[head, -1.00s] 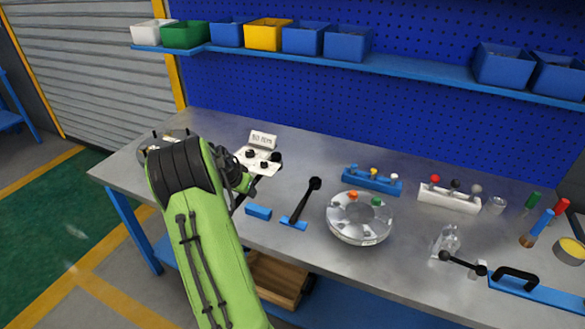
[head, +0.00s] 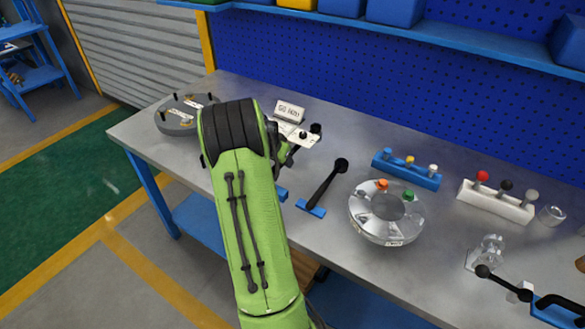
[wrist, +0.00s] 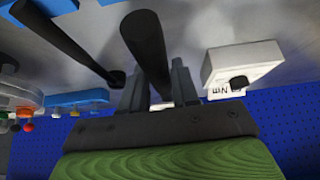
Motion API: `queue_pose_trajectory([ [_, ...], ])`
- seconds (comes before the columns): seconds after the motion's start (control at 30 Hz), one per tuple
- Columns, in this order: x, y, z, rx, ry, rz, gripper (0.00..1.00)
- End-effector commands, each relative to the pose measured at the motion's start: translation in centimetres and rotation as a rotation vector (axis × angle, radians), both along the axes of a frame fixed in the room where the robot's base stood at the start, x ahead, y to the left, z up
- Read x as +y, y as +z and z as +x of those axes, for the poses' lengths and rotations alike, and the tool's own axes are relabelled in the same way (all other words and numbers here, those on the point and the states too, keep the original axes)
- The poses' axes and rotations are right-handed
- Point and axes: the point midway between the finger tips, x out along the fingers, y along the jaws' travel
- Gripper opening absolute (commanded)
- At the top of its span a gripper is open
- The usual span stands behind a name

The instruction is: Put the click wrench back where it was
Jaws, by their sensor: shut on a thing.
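My gripper (wrist: 158,90) is shut on a black rod-like handle (wrist: 145,38), which I take to be the click wrench. In the wrist view the handle runs up between the two fingers. In the head view the gripper is mostly hidden behind my green arm; a round black end (head: 316,128) shows beside it. The handle seems raised above the bench, but contact is unclear. A blue rest block (head: 282,193) is mostly hidden by my arm. A similar black wrench (head: 325,185) lies on another blue rest (head: 311,208), and also shows in the wrist view (wrist: 66,40).
A round grey fixture (head: 185,115) is at the left. A clear flanged shell (head: 386,212), a blue peg rack (head: 406,169) and a white knob rack (head: 496,200) stand right.

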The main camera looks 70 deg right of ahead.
Motion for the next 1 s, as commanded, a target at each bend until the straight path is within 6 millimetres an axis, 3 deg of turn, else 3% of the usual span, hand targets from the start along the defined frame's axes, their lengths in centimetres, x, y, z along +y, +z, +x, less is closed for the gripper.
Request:
queue_pose_trajectory([
  [0.33,-0.1,-4.7,0.0,-0.001,-0.003,-0.005,0.0],
  [0.7,-0.1,-5.1,0.0,-0.002,-0.001,-0.006,0.0],
  [0.73,0.0,-5.2,0.0,-0.001,0.0,-0.001,0.34],
  [0.87,0.0,-5.1,0.0,-0.001,0.0,-0.001,0.54],
  [1.0,0.0,-5.1,0.0,-0.001,0.0,-0.001,0.55],
])
